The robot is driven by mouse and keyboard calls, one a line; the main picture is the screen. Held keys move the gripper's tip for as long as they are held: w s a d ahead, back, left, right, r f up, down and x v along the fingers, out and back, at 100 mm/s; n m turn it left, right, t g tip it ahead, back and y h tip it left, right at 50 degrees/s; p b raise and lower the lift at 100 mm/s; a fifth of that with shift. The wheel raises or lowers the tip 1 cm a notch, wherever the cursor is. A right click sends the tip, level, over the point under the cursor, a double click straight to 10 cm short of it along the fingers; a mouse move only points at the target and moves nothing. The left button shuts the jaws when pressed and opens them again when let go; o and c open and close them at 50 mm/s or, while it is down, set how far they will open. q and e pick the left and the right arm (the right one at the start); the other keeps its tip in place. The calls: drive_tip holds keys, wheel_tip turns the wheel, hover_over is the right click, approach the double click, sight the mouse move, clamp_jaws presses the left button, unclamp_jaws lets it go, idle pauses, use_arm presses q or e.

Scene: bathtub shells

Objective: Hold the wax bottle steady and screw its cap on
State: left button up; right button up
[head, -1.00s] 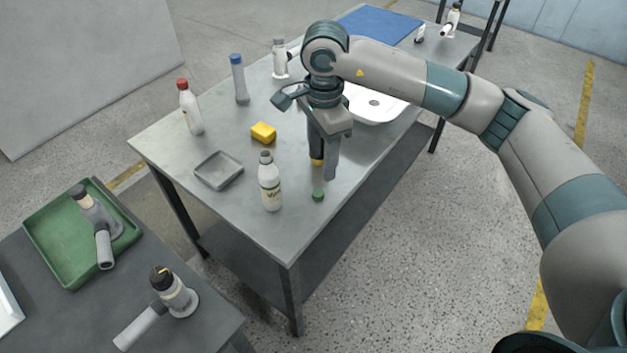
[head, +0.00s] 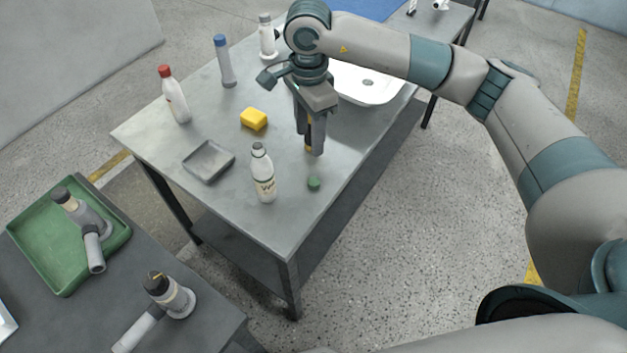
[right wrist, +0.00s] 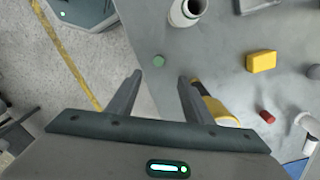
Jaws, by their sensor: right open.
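The wax bottle (head: 264,178) is white with a printed label and a grey neck, and stands upright near the table's front corner. In the right wrist view its top (right wrist: 187,10) is cut off by the upper edge. A small green cap (head: 313,184) lies on the table to the right of the bottle, apart from it; it also shows in the right wrist view (right wrist: 159,61). My right gripper (head: 309,147) is open and empty, pointing down above the table beyond the cap. In the right wrist view its fingers (right wrist: 161,79) are apart. My left gripper is not in view.
A yellow-and-dark object (right wrist: 218,110) is beside one right finger, partly hidden. A grey tray (head: 190,163), yellow sponge (head: 254,119), red-capped bottle (head: 175,98) and blue-capped bottle (head: 224,62) stand left and behind. A white basin (head: 368,88) is behind right. The table's right edge is near the cap.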

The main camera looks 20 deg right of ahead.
wheel_tip(320, 180, down, 2)
drive_tip(key=p, duration=0.4)
hover_over(313, 181)
drive_tip(key=f, duration=0.7)
drive_tip(key=shift+s+a+f, duration=0.15)
drive_tip(key=shift+a+f, duration=0.1)
drive_tip(key=shift+a, duration=0.1)
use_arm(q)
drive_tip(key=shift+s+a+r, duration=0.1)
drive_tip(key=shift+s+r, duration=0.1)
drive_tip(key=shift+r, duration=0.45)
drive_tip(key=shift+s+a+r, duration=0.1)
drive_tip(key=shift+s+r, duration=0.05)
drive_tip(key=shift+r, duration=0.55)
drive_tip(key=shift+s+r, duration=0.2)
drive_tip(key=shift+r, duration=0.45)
use_arm(e)
drive_tip(key=shift+f, duration=0.6)
drive_tip(key=shift+d+f+p, duration=0.15)
drive_tip(key=shift+f+p, duration=0.45)
drive_tip(key=shift+p, duration=0.1)
wheel_tip(313, 181, down, 3)
drive_tip(key=shift+d+r+p, duration=0.1)
drive_tip(key=shift+d+p, duration=0.05)
drive_tip(key=shift+p, duration=0.65)
drive_tip(key=shift+f, duration=0.6)
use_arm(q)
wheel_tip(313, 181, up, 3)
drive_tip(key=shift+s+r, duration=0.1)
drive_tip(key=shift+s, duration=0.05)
